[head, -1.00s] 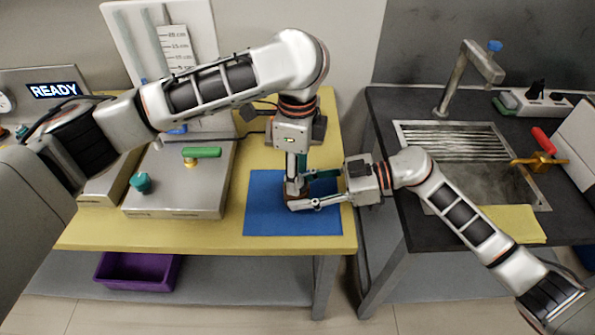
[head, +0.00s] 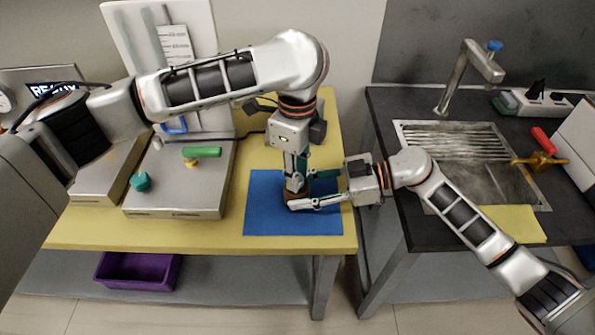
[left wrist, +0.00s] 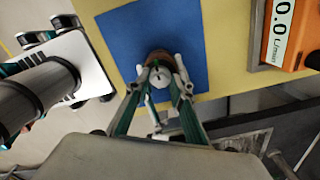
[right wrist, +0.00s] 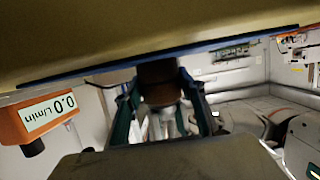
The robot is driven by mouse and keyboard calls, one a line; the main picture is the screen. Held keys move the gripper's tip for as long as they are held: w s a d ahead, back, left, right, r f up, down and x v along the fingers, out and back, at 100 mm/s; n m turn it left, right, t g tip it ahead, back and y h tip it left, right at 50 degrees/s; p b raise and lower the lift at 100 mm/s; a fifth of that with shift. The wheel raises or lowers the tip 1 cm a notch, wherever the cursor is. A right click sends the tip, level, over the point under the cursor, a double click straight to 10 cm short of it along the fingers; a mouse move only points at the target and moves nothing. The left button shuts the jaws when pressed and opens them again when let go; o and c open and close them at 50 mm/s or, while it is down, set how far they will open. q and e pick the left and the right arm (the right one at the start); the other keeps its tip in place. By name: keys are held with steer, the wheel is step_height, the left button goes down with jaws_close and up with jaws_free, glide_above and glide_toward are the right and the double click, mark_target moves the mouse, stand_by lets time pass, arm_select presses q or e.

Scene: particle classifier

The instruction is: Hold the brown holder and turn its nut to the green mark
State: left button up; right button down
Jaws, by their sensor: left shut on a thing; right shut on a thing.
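The brown holder (head: 290,196) stands on the blue mat (head: 262,218), mostly hidden by my grippers. My right gripper (head: 299,195) reaches in from the right, low over the mat, and is shut around the holder's side. The holder (right wrist: 160,82) shows between its fingers in the right wrist view. My left gripper (head: 294,184) points down from above and is shut at the holder's top. In the left wrist view a pale grey nut (left wrist: 158,80) shows on top of the brown body (left wrist: 157,56), between the left fingers. I cannot make out the green mark.
A grey device with a green handle (head: 203,152) and teal knob (head: 140,181) stands left on the yellow table (head: 200,237). An orange meter (left wrist: 290,38) is behind the mat. The dark sink counter (head: 385,125) lies right, across a gap. The mat's front is clear.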

arm_select(q)
steer(key=o, duration=1.1)
steer(key=shift+r, duration=0.1)
step_height(320, 180, up, 12)
arm_select(e)
steer(key=c, duration=1.2)
jaws_free()
steer(key=shift+d, duration=0.1)
